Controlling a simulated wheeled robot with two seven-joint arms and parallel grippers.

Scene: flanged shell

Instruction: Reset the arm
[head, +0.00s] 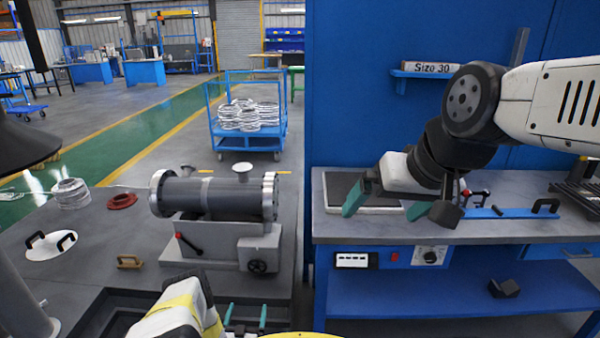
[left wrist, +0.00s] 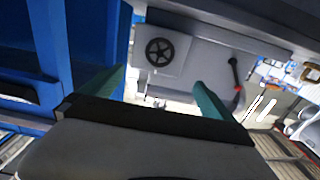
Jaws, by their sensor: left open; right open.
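My right arm reaches in from the right in the head view. Its right gripper (head: 388,204) has teal fingers spread apart, empty, over the front of the grey workbench top (head: 490,228). My left gripper (head: 246,317) is low at the bottom of the head view, its two teal fingers pointing up and apart, in front of the grey stand under the flanged shell (head: 212,196). In the left wrist view the left gripper (left wrist: 155,92) is open with nothing between its fingers. The stand's black handwheel (left wrist: 159,52) shows beyond them.
A blue cart (head: 250,120) with metal rings stands behind the shell. A red ring (head: 121,201), a white disc with handles (head: 51,245) and a tan handle (head: 129,262) lie at the left. A blue handled bar (head: 490,213) lies on the workbench near the right gripper.

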